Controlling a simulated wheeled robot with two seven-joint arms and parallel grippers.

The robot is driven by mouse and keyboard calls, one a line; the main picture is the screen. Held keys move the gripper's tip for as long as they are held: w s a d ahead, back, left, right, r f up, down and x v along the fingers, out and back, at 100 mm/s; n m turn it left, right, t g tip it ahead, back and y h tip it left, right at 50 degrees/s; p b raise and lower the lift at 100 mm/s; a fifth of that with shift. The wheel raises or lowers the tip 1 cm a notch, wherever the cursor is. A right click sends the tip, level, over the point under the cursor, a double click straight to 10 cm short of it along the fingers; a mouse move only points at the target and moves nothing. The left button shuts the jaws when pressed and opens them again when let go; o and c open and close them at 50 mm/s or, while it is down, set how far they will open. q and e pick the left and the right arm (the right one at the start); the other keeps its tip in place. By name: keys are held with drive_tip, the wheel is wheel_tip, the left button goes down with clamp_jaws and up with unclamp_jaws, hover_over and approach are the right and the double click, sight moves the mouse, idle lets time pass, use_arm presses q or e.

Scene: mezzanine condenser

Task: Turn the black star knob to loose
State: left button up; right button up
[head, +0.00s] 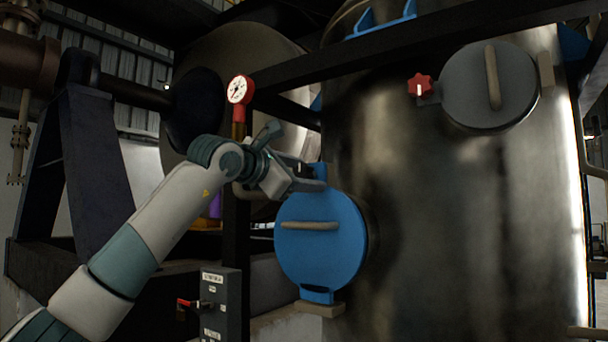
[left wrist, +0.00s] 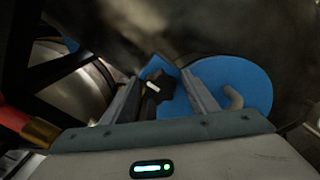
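The black star knob (left wrist: 156,97) shows in the left wrist view, dark with a white mark, at the edge of the round blue hatch cover (left wrist: 236,86). In the head view the blue cover (head: 318,258) is on the dark metal vessel, and the knob is hidden at my gripper. My left gripper (head: 312,180) is at the cover's upper edge. In the left wrist view its fingers (left wrist: 160,77) are apart, with the knob showing between them and a gap on each side. I cannot tell whether they reach around it. My right gripper is not in view.
A red-rimmed gauge (head: 238,90) stands on a post by my left wrist. A grey hatch cover (head: 490,87) with a red star knob (head: 420,87) is higher right. A dark beam (head: 400,42) crosses above. A grey box (head: 219,305) with a red lever is below.

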sight(299, 173)
use_arm(q)
drive_tip(key=shift+s, duration=0.2)
drive_tip(key=shift+s+a, duration=0.2)
drive_tip(key=b+v, duration=0.1)
drive_tip(key=v, duration=0.2)
drive_tip(key=shift+a, duration=0.1)
drive_tip(key=b+v, duration=0.3)
drive_tip(key=v, duration=1)
drive_tip(key=shift+s, duration=0.2)
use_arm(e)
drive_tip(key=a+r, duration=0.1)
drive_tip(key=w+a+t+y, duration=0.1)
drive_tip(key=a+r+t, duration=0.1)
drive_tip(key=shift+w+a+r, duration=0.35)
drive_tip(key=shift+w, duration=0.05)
use_arm(q)
drive_tip(key=shift+a, duration=0.1)
